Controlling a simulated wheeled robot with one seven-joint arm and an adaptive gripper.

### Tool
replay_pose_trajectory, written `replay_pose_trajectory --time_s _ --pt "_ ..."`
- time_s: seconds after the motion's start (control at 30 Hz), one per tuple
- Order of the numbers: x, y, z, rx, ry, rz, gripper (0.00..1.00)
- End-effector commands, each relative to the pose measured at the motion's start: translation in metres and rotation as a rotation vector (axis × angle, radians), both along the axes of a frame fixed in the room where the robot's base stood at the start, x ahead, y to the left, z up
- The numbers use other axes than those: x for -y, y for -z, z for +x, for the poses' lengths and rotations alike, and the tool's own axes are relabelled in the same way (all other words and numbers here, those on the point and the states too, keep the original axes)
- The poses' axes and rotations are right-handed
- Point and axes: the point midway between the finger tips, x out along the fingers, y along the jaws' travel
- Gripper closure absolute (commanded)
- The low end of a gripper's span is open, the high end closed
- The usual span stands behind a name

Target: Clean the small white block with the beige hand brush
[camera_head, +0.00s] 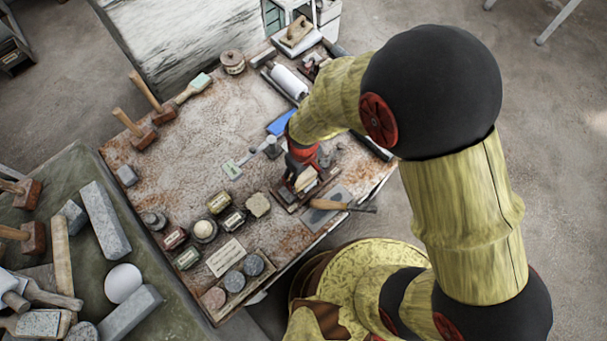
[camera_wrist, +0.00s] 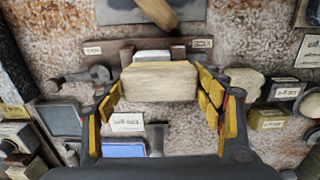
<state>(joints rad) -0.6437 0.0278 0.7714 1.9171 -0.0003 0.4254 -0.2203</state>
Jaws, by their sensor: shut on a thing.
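My gripper (camera_wrist: 160,82) is shut on the beige hand brush (camera_wrist: 159,88), which shows as a pale block between the yellow-padded fingers in the wrist view. In the head view my gripper (camera_head: 303,166) is low over the front right of the table. A small white block (camera_wrist: 152,56) shows just past the brush in the wrist view, partly hidden by it. It is at a brown wooden holder (camera_wrist: 122,49) with small labels. I cannot tell whether brush and block touch. The holder also shows in the head view (camera_head: 283,197), partly behind the gripper.
A wooden-handled tool (camera_head: 328,205) lies on a grey plate right of the holder. Several labelled tins (camera_head: 219,203) and a beige lump (camera_head: 258,205) stand to the left. A blue item (camera_head: 281,122) lies behind the gripper. The table's middle (camera_head: 210,150) is mostly clear.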

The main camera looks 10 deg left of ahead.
Motion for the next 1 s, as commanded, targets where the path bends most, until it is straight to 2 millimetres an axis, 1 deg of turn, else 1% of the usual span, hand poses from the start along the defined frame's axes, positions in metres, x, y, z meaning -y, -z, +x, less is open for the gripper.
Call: replay_pose_trajectory --time_s 0.63,1.0 --pt "0.0 0.012 0.0 0.0 0.0 0.0 0.53" --pt "0.008 0.009 0.009 0.0 0.002 0.0 0.53"
